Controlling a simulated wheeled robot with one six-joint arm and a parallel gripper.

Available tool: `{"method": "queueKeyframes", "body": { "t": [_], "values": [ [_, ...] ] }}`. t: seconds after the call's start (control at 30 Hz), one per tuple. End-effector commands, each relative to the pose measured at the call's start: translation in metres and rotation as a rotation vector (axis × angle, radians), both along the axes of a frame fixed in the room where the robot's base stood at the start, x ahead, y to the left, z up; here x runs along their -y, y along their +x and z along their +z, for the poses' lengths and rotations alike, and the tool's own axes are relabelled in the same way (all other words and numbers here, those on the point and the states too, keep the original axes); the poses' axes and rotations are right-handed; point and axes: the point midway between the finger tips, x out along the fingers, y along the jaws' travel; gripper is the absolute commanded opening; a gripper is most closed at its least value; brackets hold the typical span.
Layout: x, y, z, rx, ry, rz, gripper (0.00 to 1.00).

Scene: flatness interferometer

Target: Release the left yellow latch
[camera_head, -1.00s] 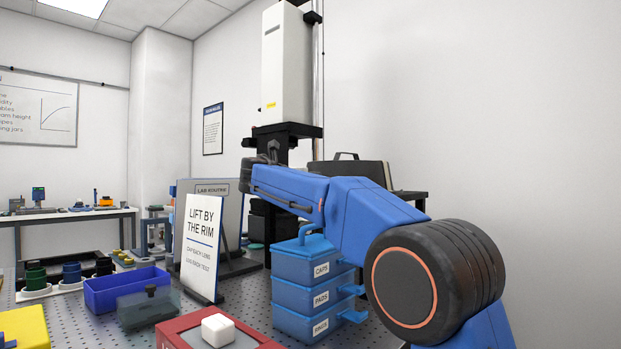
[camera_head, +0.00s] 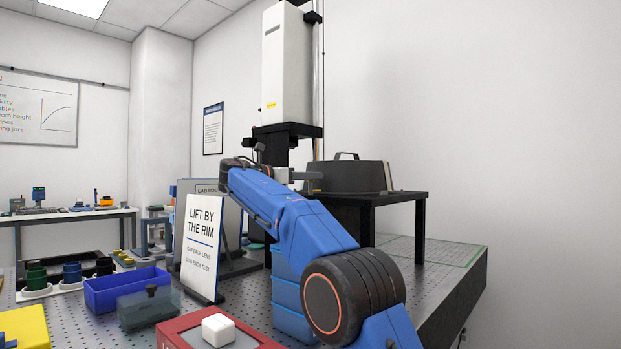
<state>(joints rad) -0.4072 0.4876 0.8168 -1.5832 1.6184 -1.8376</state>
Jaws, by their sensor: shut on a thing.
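My gripper (camera_head: 298,177) is small and grey in the head view. It reaches right from the end of my blue arm to the left end of a dark case (camera_head: 352,177). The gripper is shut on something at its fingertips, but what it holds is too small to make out. The case has a black top handle and a pale strip at its right end. It sits on a black stand (camera_head: 395,197). I cannot make out a yellow latch on it.
A tall white instrument (camera_head: 286,65) stands on a black column behind my gripper. A "Lift by the rim" sign (camera_head: 201,245), a blue bin (camera_head: 110,289) and blue drawers (camera_head: 290,310) stand near my arm. The perforated table (camera_head: 440,275) is clear at right.

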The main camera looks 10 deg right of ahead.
Motion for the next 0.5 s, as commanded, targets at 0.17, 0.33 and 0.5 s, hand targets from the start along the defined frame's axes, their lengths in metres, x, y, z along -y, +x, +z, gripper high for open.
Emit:
{"method": "queueKeyframes", "body": {
  "t": [0.17,0.33,0.5],
  "values": [
    [0.0003,0.0002,0.0001,0.000,-0.001,-0.002,0.00],
    [0.0004,0.0003,0.0002,0.000,-0.001,-0.002,0.00],
    [0.0003,0.0002,0.0002,0.000,-0.001,-0.002,0.27]
  ]
}}
